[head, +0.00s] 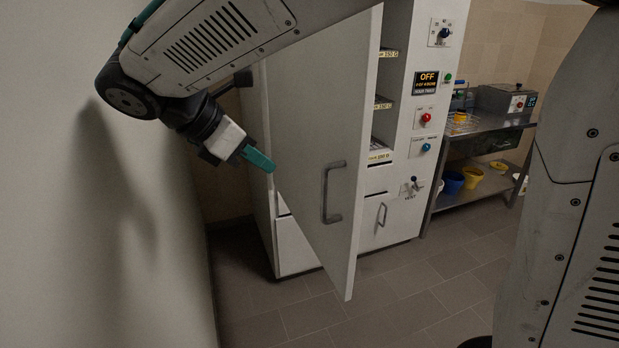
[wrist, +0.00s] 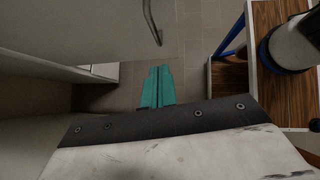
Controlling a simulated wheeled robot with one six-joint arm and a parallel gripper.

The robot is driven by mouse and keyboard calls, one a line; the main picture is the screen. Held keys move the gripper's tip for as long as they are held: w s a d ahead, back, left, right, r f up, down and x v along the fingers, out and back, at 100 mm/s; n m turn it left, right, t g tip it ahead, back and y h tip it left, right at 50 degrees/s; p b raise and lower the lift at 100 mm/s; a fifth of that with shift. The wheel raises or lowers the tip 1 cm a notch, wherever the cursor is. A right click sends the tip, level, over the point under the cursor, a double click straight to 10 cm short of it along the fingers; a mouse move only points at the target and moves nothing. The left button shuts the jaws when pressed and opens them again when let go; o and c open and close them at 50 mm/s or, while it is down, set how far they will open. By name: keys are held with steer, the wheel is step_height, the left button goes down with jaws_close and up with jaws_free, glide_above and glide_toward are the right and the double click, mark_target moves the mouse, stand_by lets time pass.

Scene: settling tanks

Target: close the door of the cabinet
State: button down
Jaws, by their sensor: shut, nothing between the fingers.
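The cabinet (head: 395,215) is pale grey, with shelves showing behind its door and a control panel on its right side. Its tall door (head: 318,110) stands open, swung out toward me, with a dark bar handle (head: 326,192) on the outer face. The handle also shows at the top of the wrist view (wrist: 152,22). My gripper (head: 268,165) has teal fingers, shut and empty. It is by the door's left part, near the cabinet's left side; I cannot tell whether it touches the door. In the wrist view the shut fingers (wrist: 157,88) point over the floor.
A pale wall (head: 90,200) stands close on the left. Right of the cabinet is a metal table (head: 480,140) with a grey device (head: 505,100) on top and blue and yellow containers below. Tiled floor (head: 400,300) in front of the cabinet is clear.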

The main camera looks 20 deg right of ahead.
steer(key=w+d+r+x, duration=0.1)
steer(key=x, duration=1.1)
steer(key=shift+d+r+n, duration=0.2)
steer(key=shift+d+n, duration=0.1)
steer(key=shift+d, duration=0.15)
